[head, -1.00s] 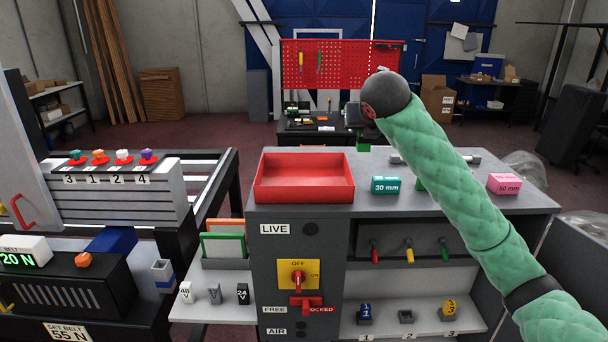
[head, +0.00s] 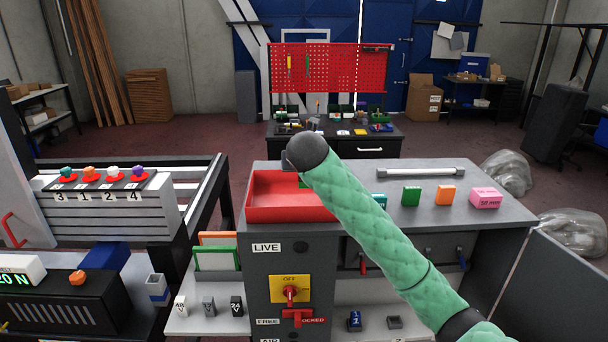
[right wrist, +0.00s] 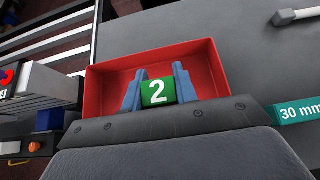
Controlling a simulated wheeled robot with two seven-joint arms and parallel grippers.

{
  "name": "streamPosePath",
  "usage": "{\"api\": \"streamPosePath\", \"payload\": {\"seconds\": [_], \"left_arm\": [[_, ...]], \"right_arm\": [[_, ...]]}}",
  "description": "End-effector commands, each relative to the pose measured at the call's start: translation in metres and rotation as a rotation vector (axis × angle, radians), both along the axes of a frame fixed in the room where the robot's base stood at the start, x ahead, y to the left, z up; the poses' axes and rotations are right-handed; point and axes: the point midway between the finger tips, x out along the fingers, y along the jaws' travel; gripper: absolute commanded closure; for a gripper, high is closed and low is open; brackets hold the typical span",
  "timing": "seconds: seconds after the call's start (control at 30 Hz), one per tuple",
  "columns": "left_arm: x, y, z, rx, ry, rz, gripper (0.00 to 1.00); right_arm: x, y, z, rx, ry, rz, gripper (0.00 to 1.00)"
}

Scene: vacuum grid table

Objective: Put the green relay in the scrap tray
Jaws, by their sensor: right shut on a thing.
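The green relay (right wrist: 158,92), marked with a white 2, is between the two blue fingers of my right gripper (right wrist: 158,88) in the right wrist view. The gripper is shut on it. The red scrap tray (right wrist: 95,85) lies beneath, and the relay appears over its inside; how high above the floor is hard to tell. In the head view the red tray (head: 262,213) sits on the grey bench top, with my right arm covering its right part. A sliver of green shows beside my arm there, and the gripper itself is mostly hidden. My left gripper is not in view.
On the bench right of the tray are a teal 30 mm block (head: 380,200), a green block (head: 411,195), an orange block (head: 446,195), a pink 50 mm block (head: 485,198) and a white bar (head: 420,172). A blue relay (head: 354,321) stands on the lower shelf.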

Motion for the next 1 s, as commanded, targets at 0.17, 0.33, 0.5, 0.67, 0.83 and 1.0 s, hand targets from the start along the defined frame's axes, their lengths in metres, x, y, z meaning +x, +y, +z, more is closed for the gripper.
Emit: {"api": "streamPosePath", "payload": {"seconds": [0.17,0.33,0.5,0.67,0.83,1.0], "left_arm": [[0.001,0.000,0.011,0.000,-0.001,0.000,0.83],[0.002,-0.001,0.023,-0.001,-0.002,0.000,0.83],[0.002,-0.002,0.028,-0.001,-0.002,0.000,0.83],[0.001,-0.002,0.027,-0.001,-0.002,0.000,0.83],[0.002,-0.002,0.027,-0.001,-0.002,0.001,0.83],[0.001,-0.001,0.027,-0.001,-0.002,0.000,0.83]], "right_arm": [[0.000,0.000,-0.010,-0.001,0.003,-0.001,0.94],[0.000,0.000,-0.028,-0.001,0.003,-0.001,0.94],[0.000,0.000,-0.039,-0.001,0.001,-0.001,0.94],[0.000,0.000,-0.041,-0.001,0.000,-0.001,0.94],[0.000,0.000,-0.041,-0.001,0.000,-0.001,0.94],[0.000,0.000,-0.043,-0.001,0.000,0.000,0.58]]}}
